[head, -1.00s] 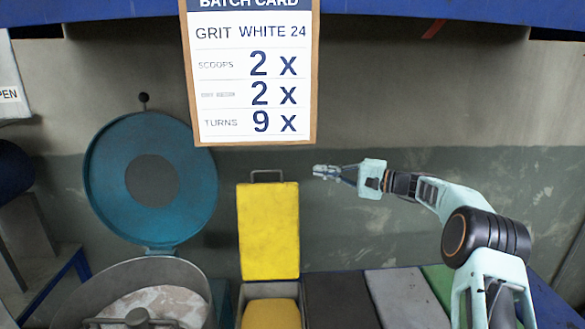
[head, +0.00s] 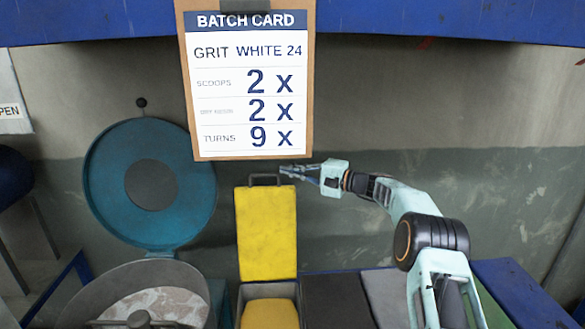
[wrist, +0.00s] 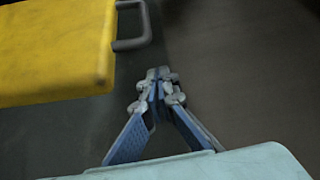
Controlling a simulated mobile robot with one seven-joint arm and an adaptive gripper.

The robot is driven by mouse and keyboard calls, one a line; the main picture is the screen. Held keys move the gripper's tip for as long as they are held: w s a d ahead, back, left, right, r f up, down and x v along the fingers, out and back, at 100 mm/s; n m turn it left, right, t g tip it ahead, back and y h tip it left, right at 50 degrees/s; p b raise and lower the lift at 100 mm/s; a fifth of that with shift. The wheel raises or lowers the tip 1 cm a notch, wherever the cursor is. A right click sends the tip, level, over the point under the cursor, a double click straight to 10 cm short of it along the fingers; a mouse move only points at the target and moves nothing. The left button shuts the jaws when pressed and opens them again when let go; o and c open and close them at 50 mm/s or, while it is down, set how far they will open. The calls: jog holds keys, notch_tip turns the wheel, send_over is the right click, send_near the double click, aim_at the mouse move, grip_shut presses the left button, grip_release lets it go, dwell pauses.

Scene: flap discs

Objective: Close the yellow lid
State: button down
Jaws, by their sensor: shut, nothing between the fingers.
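The yellow lid (head: 266,235) stands upright, open, behind a box (head: 268,291) with yellow contents. A grey handle (head: 264,178) sticks up from the lid's top edge. My gripper (head: 284,171) is shut and empty, close to the handle's right side in the head view; whether it touches cannot be told there. In the wrist view, my gripper (wrist: 157,78) points past the lid (wrist: 60,50), with a gap between the fingertips and the handle (wrist: 135,28).
A round teal lid (head: 150,185) stands open over a metal drum (head: 75,300) at left. The batch card (head: 250,90) hangs just above my gripper. Dark and grey lids (head: 337,298) lie flat right of the yellow-lidded box.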

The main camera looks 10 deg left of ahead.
jog(key=s, duration=0.2)
jog(key=shift+s+d+p, duration=0.1)
jog(key=shift+s+p, duration=0.2)
jog(key=shift+p, duration=0.05)
jog(key=shift+s+b, duration=0.1)
jog(key=shift+b, duration=0.2)
